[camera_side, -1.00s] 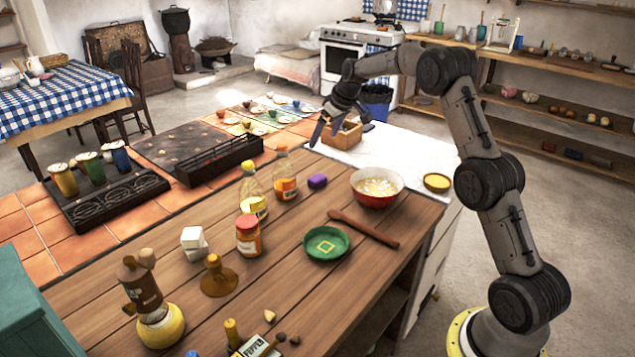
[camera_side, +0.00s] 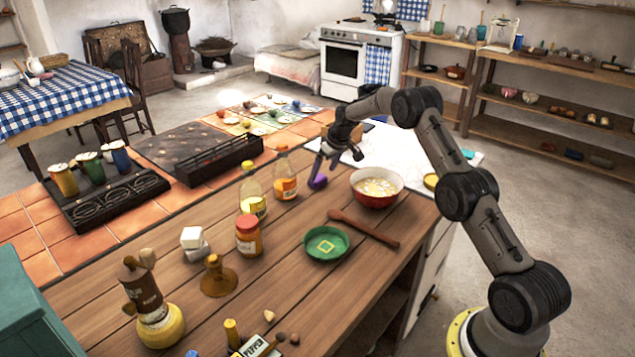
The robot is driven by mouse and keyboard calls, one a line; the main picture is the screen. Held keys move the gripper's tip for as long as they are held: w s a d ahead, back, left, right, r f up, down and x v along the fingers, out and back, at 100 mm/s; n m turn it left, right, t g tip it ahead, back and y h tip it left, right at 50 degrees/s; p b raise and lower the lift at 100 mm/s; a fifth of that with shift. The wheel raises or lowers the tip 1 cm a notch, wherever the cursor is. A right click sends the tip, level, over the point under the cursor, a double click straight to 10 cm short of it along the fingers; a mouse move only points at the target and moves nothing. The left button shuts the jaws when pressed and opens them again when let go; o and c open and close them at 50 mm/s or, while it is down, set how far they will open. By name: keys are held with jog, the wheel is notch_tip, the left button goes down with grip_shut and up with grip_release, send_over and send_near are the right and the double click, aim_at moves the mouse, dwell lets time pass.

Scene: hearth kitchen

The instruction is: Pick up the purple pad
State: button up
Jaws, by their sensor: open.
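The purple pad (camera_side: 317,182) is a small block on the wooden counter, between the bottle with the orange label and the red bowl. My gripper (camera_side: 325,175) is low over it, pointing down, with its fingers open. One finger overlaps the pad in the picture, and part of the pad is hidden behind it. I cannot tell whether the fingers touch the pad.
An orange-label bottle (camera_side: 285,178) stands close on the left. A red bowl (camera_side: 376,189) of pale yellow contents stands close on the right. A wooden spoon (camera_side: 365,229) and a green dish (camera_side: 326,244) lie nearer. Bare counter lies in front of the pad.

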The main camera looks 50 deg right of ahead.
aim_at(320, 178)
jog(key=shift+x, duration=1.95)
jog(key=shift+c, duration=0.2)
jog(key=c, duration=1.2)
jog(key=shift+c, duration=0.2)
jog(key=shift+r, duration=0.15)
